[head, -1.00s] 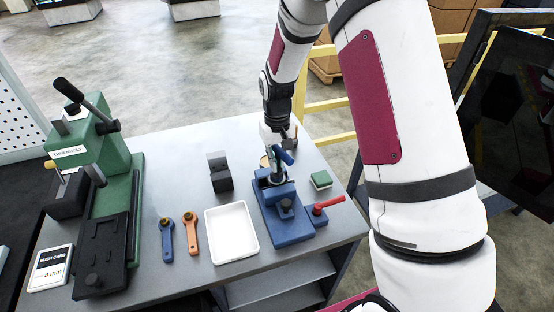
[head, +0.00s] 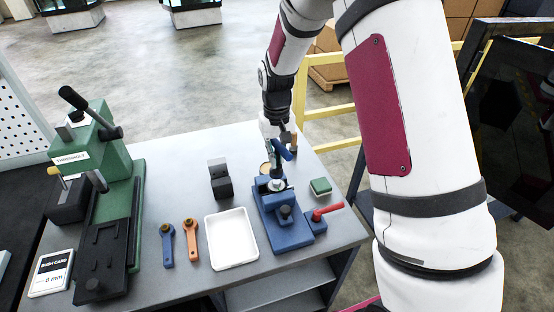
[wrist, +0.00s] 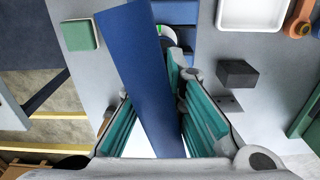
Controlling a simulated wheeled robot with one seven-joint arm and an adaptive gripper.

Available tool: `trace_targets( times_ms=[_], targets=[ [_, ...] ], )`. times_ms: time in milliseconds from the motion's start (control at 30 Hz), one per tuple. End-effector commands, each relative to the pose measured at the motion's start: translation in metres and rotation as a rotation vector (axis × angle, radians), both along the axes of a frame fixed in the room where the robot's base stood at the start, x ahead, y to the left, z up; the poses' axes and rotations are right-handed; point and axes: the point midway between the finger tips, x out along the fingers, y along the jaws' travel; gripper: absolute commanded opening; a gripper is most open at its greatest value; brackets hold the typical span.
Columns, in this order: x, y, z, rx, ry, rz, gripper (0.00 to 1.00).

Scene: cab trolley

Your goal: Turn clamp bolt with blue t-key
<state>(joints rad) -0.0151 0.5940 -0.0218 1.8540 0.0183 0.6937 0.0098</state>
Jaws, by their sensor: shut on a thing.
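The blue t-key (head: 283,150) is in my gripper (head: 275,146), above the back end of the blue clamp fixture (head: 289,234). In the wrist view its broad blue bar (wrist: 142,70) lies tilted between the teal-lined fingers of my gripper (wrist: 165,115). A pale round part (head: 277,185) shows on the fixture just below the key. In the wrist view a round part with a green mark (wrist: 165,33) is partly hidden behind the bar. I cannot tell whether the key's lower end touches the bolt.
A red-handled lever (head: 328,211) is at the fixture's right, with a green block (head: 320,187) behind it. To the left are a white tray (head: 211,240), a black block (head: 220,181), an orange key (head: 190,250), a blue key (head: 168,250) and a green press (head: 120,180).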

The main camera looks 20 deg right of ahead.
Motion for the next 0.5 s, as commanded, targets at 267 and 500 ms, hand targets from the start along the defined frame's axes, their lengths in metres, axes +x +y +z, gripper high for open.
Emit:
trace_targets(
  times_ms=[267, 500],
  targets=[
    [0.000, 0.000, 0.016, 0.000, -0.002, 0.000, 0.00],
    [0.000, 0.000, 0.028, 0.000, -0.002, 0.000, 0.00]
  ],
)
